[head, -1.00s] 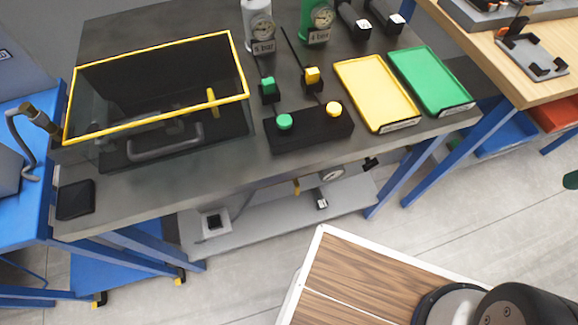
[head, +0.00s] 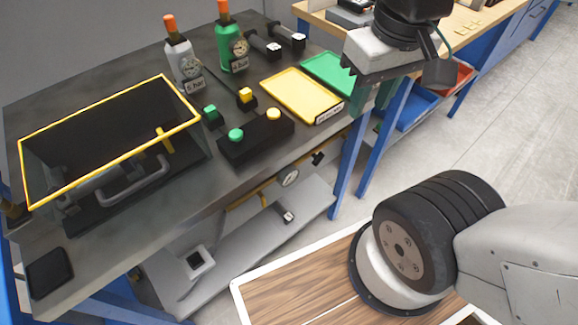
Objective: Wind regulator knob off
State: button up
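Two upright regulator units stand at the back of the grey workbench (head: 120,265). The grey unit (head: 183,62) has a round gauge, a pressure tag and an orange knob (head: 170,23) on top. The green unit (head: 226,38) has a gauge, a tag and an orange knob (head: 223,9). The tag numbers are too small to read surely. My gripper (head: 374,97) hangs at the upper right, beside the green tray and well apart from both knobs. Its greenish fingers look spread, with nothing visible between them.
A yellow-rimmed clear box (head: 110,143) fills the left of the bench. A black box (head: 255,138) with green and yellow buttons, a yellow tray (head: 301,95) and a green tray (head: 330,70) lie ahead. A wooden table (head: 462,24) stands behind my arm.

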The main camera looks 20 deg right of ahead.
aim_at(317, 158)
jog(key=z, duration=1)
jog(key=k, duration=1.15)
jog(key=u, duration=1.35)
jog(key=i, duration=0.5)
